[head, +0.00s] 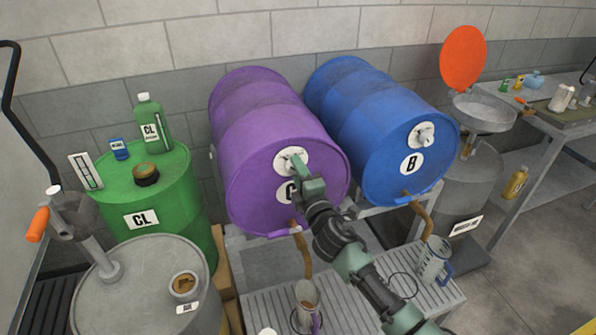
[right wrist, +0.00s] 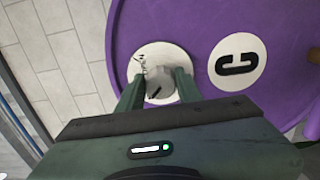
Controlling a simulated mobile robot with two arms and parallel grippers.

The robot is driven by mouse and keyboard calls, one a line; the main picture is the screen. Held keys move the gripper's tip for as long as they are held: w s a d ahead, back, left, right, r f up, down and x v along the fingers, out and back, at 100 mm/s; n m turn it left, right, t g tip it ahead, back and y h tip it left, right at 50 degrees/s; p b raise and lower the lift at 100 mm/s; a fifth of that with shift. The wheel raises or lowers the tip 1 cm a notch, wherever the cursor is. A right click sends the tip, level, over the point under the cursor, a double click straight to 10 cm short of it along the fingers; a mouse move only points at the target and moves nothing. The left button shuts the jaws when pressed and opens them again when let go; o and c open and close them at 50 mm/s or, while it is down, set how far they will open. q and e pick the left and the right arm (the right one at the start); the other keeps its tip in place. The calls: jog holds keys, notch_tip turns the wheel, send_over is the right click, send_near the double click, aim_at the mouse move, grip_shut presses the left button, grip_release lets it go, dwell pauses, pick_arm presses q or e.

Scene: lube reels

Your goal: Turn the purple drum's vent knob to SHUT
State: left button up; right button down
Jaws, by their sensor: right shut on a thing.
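The purple drum (head: 265,140) lies on its side on a rack, with its round end facing me. Its vent knob (head: 291,161) sits on a white round plate high on that end, above a white label with the letter C. My right gripper (head: 300,170) reaches up to the plate and is shut on the knob. In the right wrist view the two fingers (right wrist: 158,88) stand either side of the pale knob on the white plate (right wrist: 150,60). The plate's lettering is too small and partly hidden to read. My left gripper is not in view.
A blue drum (head: 375,120) marked B lies right beside the purple one, with its own knob (head: 421,135). A clear jug (head: 306,300) stands below the purple drum's tap, another jug (head: 433,262) below the blue one's. A green drum (head: 150,195) stands at left.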

jog(key=c, duration=0.9)
grip_release()
jog(key=shift+c, duration=0.2)
jog(key=v, duration=0.8)
jog(key=shift+b, duration=0.4)
jog(key=shift+w, duration=0.1)
